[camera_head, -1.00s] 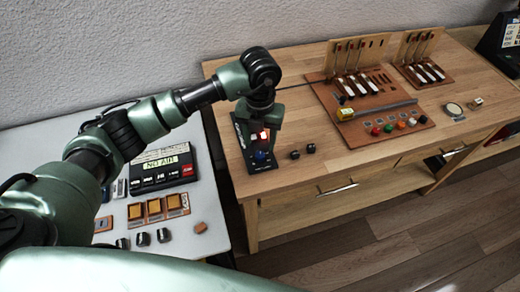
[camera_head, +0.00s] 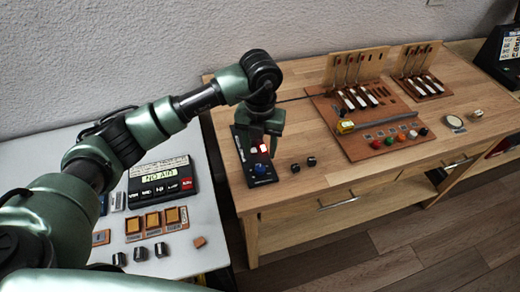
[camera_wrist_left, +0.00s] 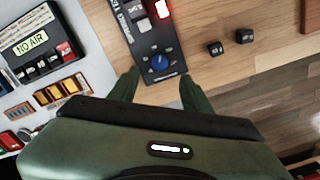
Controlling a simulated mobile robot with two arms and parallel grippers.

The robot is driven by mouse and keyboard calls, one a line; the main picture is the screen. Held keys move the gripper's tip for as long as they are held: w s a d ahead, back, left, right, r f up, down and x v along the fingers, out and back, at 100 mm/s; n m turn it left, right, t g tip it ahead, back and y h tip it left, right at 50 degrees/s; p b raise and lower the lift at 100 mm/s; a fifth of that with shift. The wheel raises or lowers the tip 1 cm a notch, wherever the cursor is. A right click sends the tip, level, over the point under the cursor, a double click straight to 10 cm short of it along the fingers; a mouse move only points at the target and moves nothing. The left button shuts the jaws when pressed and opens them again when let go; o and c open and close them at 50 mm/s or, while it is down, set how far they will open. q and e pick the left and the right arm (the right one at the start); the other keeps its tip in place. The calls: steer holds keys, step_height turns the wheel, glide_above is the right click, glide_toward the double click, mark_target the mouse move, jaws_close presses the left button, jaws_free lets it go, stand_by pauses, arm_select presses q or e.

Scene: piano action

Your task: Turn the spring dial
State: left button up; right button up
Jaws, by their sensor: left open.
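The spring dial appears to be the round blue knob (camera_head: 260,168) near the front end of a narrow black panel (camera_head: 262,181) on the wooden bench. In the left wrist view the blue dial (camera_wrist_left: 160,62) has a pale mark. It sits just beyond and between my left gripper's spread fingertips (camera_wrist_left: 161,78). In the head view my left gripper (camera_head: 262,134) hangs over the panel, behind the dial, and hides part of the panel. The jaws are open and empty, with no visible contact with the dial. My right gripper is out of view.
A lit red square (camera_wrist_left: 162,9) sits behind the dial on the panel. Two small black knobs (camera_head: 303,164) lie right of it. A NO AIR display box (camera_head: 160,181) stands on the white table at left. A brown lever board (camera_head: 372,120) is further right.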

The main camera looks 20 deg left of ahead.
mark_target(260, 168)
arm_select(q)
steer(key=shift+w+f+b, duration=0.15)
steer(key=shift+f+b, duration=0.3)
steer(key=shift+b, duration=3.15)
steer(key=shift+r, duration=0.15)
steer(key=shift+s+f, duration=0.2)
steer(key=shift+f, duration=0.25)
step_height(260, 168, down, 6)
steer(key=shift+f+p, duration=0.2)
steer(key=shift+p, duration=0.5)
